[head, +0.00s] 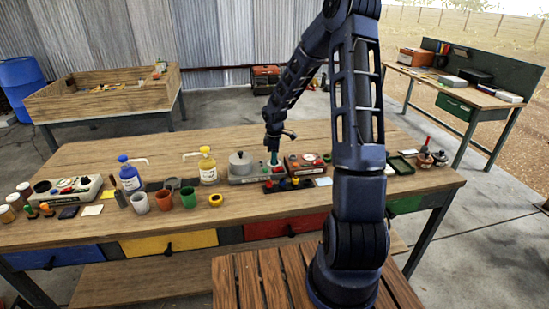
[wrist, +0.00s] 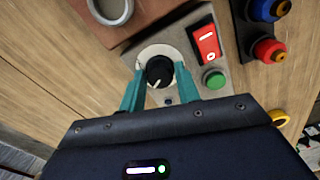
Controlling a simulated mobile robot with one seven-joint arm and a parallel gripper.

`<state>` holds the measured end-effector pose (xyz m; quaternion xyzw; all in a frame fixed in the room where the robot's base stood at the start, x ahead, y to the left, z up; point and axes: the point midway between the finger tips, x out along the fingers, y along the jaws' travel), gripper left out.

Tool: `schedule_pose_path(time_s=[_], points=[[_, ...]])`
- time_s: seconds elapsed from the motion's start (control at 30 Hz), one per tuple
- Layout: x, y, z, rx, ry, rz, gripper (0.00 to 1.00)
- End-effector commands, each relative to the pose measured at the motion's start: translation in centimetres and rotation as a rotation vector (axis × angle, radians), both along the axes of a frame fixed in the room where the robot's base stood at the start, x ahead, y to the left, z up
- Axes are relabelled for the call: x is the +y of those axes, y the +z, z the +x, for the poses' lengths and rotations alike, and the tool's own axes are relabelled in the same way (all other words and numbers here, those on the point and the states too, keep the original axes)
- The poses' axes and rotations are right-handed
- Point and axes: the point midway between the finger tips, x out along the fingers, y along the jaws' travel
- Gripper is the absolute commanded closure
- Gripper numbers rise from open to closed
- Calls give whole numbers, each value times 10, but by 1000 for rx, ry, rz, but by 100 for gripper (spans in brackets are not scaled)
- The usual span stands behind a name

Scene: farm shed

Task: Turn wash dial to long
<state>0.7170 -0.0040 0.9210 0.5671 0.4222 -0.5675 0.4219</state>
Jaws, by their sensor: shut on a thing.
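The wash dial (wrist: 160,72) is a round black knob with a white pointer line, set on a pale round plate on a grey panel (wrist: 185,50). In the wrist view its pointer is toward the lower left. Any markings around it are too small or hidden to read. My gripper (wrist: 160,82) has its two teal fingers on either side of the dial, shut on it. In the head view my gripper (head: 273,158) reaches down onto the grey unit at the middle of the workbench; the dial is hidden there.
Beside the dial are a red rocker switch (wrist: 206,40) and a green button (wrist: 214,78). Blue (wrist: 268,9) and red (wrist: 269,50) knobs stand close by. A red box (head: 304,164) is right.

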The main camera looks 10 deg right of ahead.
Motion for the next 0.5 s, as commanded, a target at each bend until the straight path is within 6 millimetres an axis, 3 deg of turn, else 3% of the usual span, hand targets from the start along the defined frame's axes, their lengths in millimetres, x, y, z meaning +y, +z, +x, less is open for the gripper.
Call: schedule_pose_path(time_s=[0.5], points=[[1,1,1,-3,-483,0,90]])
